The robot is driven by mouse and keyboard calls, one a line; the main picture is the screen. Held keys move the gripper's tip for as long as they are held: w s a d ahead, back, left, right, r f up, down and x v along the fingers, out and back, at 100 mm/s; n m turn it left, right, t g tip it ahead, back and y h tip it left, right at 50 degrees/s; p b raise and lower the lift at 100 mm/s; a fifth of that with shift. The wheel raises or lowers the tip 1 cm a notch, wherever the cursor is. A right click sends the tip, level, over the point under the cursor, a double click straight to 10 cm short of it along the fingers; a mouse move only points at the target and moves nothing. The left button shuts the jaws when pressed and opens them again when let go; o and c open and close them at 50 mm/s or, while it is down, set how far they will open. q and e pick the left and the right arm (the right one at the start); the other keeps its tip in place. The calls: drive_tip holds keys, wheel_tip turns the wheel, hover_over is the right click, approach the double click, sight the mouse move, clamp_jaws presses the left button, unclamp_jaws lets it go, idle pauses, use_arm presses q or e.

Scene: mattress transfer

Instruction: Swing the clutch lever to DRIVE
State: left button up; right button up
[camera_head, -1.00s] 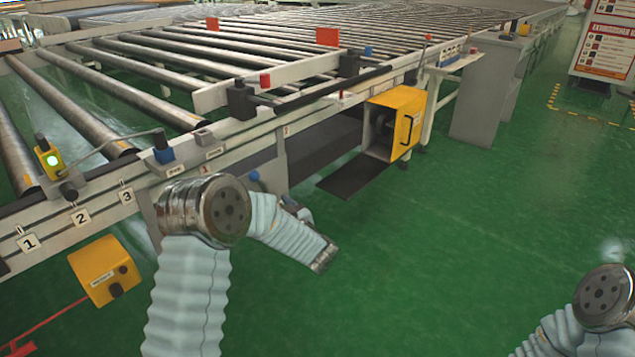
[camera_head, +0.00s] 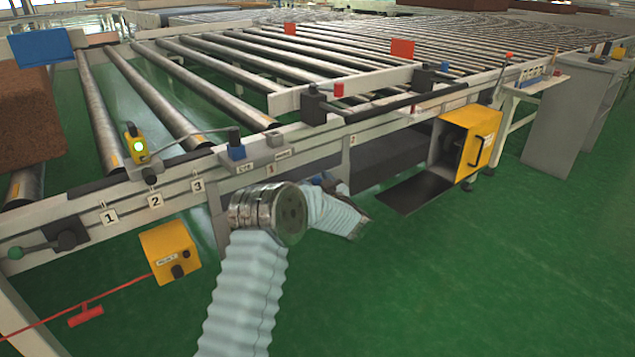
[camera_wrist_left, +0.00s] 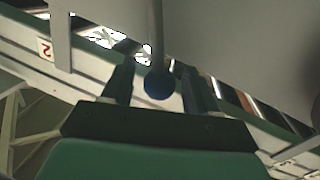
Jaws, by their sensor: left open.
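A lever with a thin grey rod and a round blue knob (camera_wrist_left: 158,86) shows in the left wrist view, in front of the conveyor's side rail. My left gripper (camera_wrist_left: 157,78) is open, with one dark finger on each side of the blue knob. I cannot tell whether either finger touches it. In the head view my left gripper (camera_head: 326,183) is small and mostly hidden behind my own arm, just below the rail. The lever is hidden there too. Small plates marked 1 and 2 sit on the rail nearby; I cannot read a DRIVE mark. My right gripper is out of view.
The roller conveyor (camera_head: 190,165) runs along the back. A yellow cabinet (camera_head: 484,138) with a dark flap (camera_head: 415,193) stands right of my arm. The green floor in front is clear.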

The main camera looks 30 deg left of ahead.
use_arm(q)
clamp_jaws()
idle(0.4)
drive_tip(key=shift+w+r, duration=0.1)
